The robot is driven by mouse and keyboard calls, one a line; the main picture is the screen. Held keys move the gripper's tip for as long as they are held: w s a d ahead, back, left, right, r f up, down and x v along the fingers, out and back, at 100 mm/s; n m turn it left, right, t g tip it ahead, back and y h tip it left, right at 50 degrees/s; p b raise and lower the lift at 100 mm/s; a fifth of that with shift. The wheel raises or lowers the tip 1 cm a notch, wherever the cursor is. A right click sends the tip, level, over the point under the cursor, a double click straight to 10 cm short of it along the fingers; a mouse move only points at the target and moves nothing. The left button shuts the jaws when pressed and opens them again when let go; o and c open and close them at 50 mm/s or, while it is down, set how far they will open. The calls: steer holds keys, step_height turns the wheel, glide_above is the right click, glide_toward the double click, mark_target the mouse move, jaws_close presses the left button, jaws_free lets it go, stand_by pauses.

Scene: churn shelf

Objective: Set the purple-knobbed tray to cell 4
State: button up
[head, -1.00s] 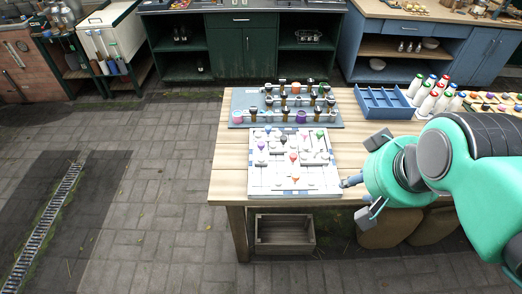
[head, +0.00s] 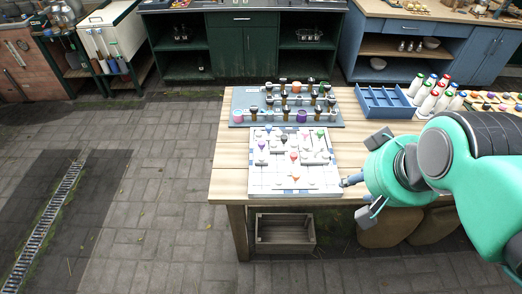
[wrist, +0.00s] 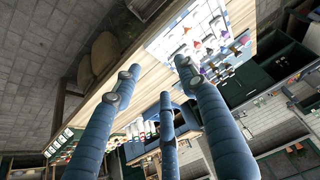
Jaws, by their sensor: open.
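The white board (head: 262,184) lies near the front of the wooden table, with small trays and coloured knobs on it. A purple knob (head: 261,145) shows toward the board's upper left. Its tray and any cell numbers are too small to make out. Orange, red and green knobs stand elsewhere on the board. My gripper (head: 352,181) is open and empty, just off the board's right front corner, away from the purple knob. In the wrist view, its spread fingers (wrist: 156,76) show with nothing between them, and the white board (wrist: 168,42) is beyond them.
A grey rack (head: 239,122) with several dark-capped bottles and coloured items stands behind the board. A blue divided box (head: 385,104) and several white bottles (head: 428,103) with coloured caps stand at the right. The table's front edge is close to my gripper. A wooden crate (head: 285,234) sits below.

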steer(key=m+g+p, duration=0.6)
steer(key=m+p, duration=0.3)
steer(key=p, duration=0.3)
glide_above(262, 142)
step_height(262, 142, down, 13)
steer(key=shift+a, duration=0.15)
step_height(262, 142, down, 14)
steer(key=shift+r+b, duration=0.15)
steer(key=shift+b, duration=0.6)
